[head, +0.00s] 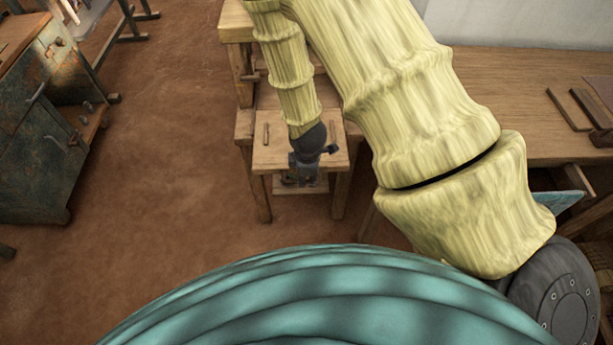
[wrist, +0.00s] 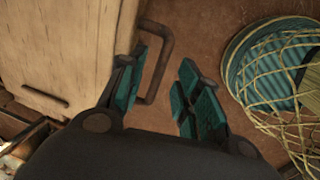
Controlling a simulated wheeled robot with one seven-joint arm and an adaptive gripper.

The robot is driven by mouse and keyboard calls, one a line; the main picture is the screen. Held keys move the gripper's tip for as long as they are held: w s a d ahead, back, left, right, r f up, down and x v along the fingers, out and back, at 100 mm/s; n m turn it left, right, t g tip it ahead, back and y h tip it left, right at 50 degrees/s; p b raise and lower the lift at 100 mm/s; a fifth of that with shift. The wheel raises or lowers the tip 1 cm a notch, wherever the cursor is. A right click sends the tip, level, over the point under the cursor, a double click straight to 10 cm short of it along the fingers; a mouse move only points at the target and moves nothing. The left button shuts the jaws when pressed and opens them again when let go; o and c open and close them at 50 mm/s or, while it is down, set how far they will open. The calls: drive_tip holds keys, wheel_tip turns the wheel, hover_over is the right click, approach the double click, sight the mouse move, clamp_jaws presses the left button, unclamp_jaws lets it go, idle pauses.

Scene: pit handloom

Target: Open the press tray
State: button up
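The press tray (head: 272,158) is a light wooden panel on a wooden stand, at the middle of the head view. It fills the upper left of the wrist view (wrist: 70,50). A dark U-shaped handle (wrist: 167,42) sticks out from its edge. My gripper (wrist: 163,75) is open, with one teal-padded finger on each side of the handle's bar. The near finger lies between the bar and the panel, and visible gaps show the fingers are not closed on it. In the head view my gripper (head: 307,172) is at the tray's front edge and hides the handle.
A worn metal cabinet (head: 35,130) with a wooden top stands at the left. A wooden table (head: 520,100) with dark wooden pieces is at the right. The brown floor (head: 165,150) between cabinet and stand is clear.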

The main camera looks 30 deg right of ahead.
wheel_tip(320, 180, up, 9)
drive_tip(key=s, duration=0.1)
drive_tip(key=shift+s+a+r, duration=0.15)
drive_tip(key=shift+s+a, duration=0.15)
idle(0.7)
drive_tip(key=s+a+f+m+g, duration=0.2)
drive_tip(key=s+f+m, duration=1.1)
drive_tip(key=s+f, duration=0.7)
drive_tip(key=shift+s+a+f+m+y, duration=0.3)
drive_tip(key=shift+s+a+y, duration=0.1)
drive_tip(key=shift+s, duration=0.55)
drive_tip(key=shift+s+d, duration=0.1)
drive_tip(key=shift+d, duration=0.05)
